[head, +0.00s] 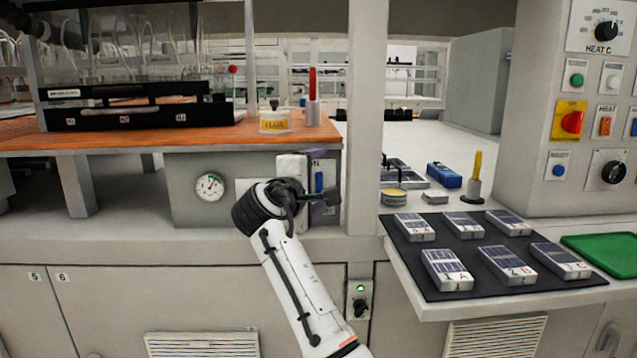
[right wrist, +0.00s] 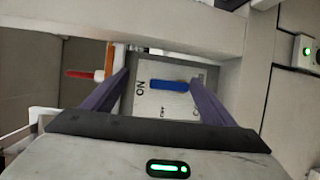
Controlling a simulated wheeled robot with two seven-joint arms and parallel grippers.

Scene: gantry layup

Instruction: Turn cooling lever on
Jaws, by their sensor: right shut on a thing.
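The blue lever handle (head: 319,182) sits on a pale plate on the front of the grey cabinet under the orange worktop. It stands upright in the head view. In the right wrist view the blue handle (right wrist: 169,85) lies across the picture, its left end toward the ON marking (right wrist: 140,88); smaller lettering is below it. My right gripper (head: 322,200) is at the plate, with its purple fingers (right wrist: 160,88) on both sides of the handle. It is shut on the handle; the exact contact is hard to see. My left gripper is not in view.
A round gauge (head: 210,187) is on the cabinet left of my wrist. A red-handled item (head: 312,98) and a yellow-labelled jar (head: 274,121) stand on the worktop above. A white post (head: 366,120) rises close to the right. A black mat (head: 440,285) with several packs lies further right.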

